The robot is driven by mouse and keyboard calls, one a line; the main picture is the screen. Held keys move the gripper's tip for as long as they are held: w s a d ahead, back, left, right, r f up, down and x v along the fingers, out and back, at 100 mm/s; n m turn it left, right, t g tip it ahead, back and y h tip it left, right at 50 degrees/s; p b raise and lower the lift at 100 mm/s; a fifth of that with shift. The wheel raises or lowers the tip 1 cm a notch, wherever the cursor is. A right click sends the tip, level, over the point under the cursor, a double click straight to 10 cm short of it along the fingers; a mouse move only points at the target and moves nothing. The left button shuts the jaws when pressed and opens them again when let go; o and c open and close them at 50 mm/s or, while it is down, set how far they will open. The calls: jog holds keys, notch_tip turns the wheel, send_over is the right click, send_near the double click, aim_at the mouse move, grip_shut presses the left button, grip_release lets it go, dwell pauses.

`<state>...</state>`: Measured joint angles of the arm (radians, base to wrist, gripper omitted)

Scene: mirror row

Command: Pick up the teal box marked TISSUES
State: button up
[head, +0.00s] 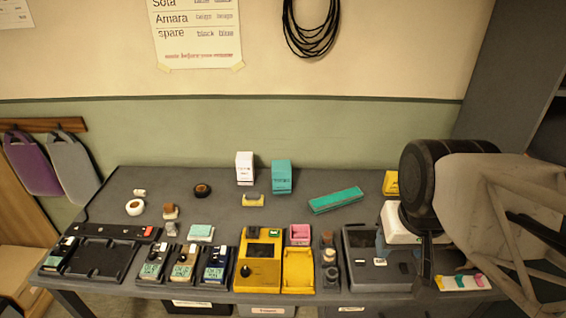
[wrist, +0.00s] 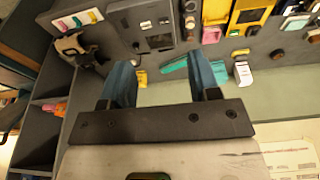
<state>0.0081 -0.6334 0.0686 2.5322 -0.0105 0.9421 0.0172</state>
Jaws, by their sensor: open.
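An upright teal box (head: 281,178) stands at the back of the dark table, just right of a white box; its lettering is too small to read. In the wrist view part of the upright teal box (wrist: 220,72) shows beside the right-hand finger. A long, flat teal item (head: 336,199) lies further right, and it also shows between the fingers in the wrist view (wrist: 174,67), some way beyond them. My gripper (wrist: 161,78) is open with nothing between its blue fingers. In the head view it is over the right part of the table, apart from both teal things.
A white box (head: 244,168) stands close to the upright teal box, with a yellow tape dispenser (head: 253,200) in front. Devices and trays, including a yellow unit (head: 260,262), line the front edge. A yellow box (head: 391,183) stands right, partly behind my arm. The wall is close behind.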

jog(key=o, duration=0.8)
jog(key=w+a+f+m+g+y, duration=0.1)
jog(key=w+a+m+y, duration=0.15)
jog(key=w, duration=0.65)
jog(key=w+a+f+m+g+y, duration=0.1)
jog(key=w+a+m+g+y, duration=0.15)
jog(key=w, duration=0.75)
jog(key=w+a+f+m+y, duration=0.1)
jog(key=w+a+m+y, duration=0.2)
jog(key=w, duration=0.6)
jog(key=w+a+f+m+y, duration=0.2)
jog(key=w+f+m, duration=0.1)
jog(key=w+f, duration=0.3)
jog(key=w+a+f+m+y, duration=0.2)
jog(key=w+f, duration=0.4)
jog(key=w, duration=0.5)
jog(key=w+a+f+m+y, duration=0.1)
jog(key=w+a+f+m, duration=0.1)
jog(key=w+f, duration=0.4)
jog(key=shift+w+a+f+m+y, duration=0.1)
jog(key=shift+w+m+y, duration=0.3)
jog(key=shift+w+m, duration=0.9)
